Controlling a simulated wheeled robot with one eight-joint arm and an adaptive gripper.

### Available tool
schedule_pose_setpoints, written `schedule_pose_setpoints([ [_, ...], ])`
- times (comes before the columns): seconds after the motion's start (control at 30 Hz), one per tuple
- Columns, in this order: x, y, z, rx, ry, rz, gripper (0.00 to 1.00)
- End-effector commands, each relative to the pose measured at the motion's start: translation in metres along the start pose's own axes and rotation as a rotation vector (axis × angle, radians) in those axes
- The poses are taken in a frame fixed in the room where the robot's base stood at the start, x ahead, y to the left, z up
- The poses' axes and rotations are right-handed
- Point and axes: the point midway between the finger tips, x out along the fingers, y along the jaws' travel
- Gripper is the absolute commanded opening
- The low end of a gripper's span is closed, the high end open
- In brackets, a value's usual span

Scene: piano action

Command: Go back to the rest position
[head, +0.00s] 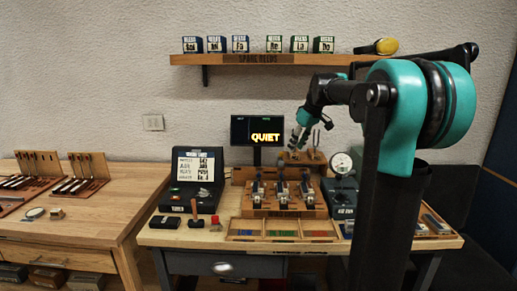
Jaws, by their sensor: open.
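My gripper (306,127) is held in the air above the back of the workbench (190,235), at the end of my teal and black arm. It is empty and open, with its fingers pointing down. It is just right of the small screen (264,130), which reads "QUIET". Below it stands a wooden rack (284,195) with several upright metal pieces. My arm hides part of the bench's right side.
A shelf (230,60) with several labelled boxes and a yellow-headed tool (386,46) hangs above. A black case (193,180), a dial gauge (342,164) and a three-part tray (283,232) stand on the bench. Another wooden table (100,225) is at left.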

Motion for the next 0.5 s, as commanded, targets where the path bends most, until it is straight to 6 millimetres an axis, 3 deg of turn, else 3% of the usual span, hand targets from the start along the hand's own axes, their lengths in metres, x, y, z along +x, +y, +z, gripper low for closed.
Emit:
schedule_pose_setpoints([
  [0.27,0.023,-0.017,0.037,0.080,-0.013,0.029,0.41],
  [0.5,0.056,-0.044,0.095,0.197,-0.027,0.072,0.41],
])
